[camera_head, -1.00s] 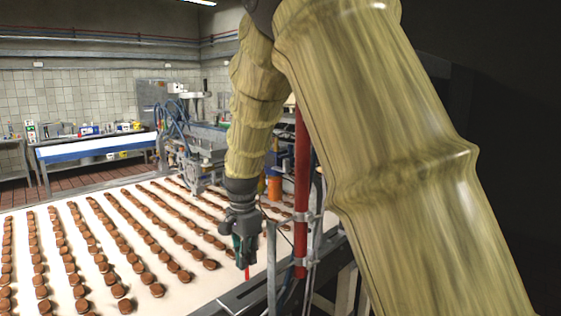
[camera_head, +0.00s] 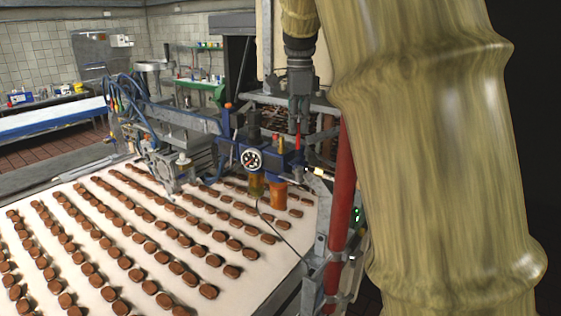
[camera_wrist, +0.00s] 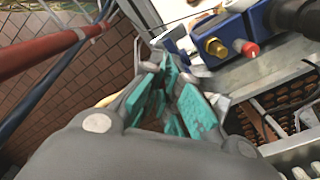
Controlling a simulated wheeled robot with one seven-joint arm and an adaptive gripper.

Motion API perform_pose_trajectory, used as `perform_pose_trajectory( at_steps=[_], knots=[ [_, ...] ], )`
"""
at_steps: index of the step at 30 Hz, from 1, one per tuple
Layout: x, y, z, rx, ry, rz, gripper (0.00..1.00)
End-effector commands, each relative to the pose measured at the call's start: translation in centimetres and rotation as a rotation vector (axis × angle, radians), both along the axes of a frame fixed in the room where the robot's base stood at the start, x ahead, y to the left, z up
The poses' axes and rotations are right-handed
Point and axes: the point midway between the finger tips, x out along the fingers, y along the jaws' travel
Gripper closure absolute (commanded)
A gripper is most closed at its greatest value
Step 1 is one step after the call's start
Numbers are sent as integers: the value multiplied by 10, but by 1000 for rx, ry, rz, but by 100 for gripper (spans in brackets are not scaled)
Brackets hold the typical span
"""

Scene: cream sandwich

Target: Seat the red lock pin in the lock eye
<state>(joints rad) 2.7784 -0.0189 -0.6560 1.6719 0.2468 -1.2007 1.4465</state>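My gripper (camera_head: 300,103) points down in the head view, above the right end of the blue machine block. The red lock pin (camera_head: 298,137) sticks straight down from between its fingers, thin and upright. In the wrist view my gripper's teal finger pads (camera_wrist: 178,98) are close together; I cannot make out the pin between them there. The pin's lower end is near the blue block; I cannot tell whether it touches anything. I cannot pick out the lock eye for certain in either view.
The blue block carries a pressure gauge (camera_head: 252,160) and a red knob (camera_wrist: 250,49). A red post (camera_head: 341,215) stands right of it. A white conveyor (camera_head: 255,275) with rows of brown cream sandwiches lies to the left. Blue hoses (camera_head: 127,92) hang behind.

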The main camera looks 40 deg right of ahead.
Motion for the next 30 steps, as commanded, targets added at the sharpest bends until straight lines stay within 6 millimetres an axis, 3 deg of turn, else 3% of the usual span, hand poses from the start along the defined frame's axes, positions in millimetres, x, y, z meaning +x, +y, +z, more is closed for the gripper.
perform_pose_trajectory(
  at_steps=[4, 13, 30],
  knots=[
    [-9, -7, 4, 3, -1, -26, 100],
    [-4, -9, -44, 4, 4, -29, 100],
    [-4, -6, -97, 6, 8, -26, 100]
  ],
)
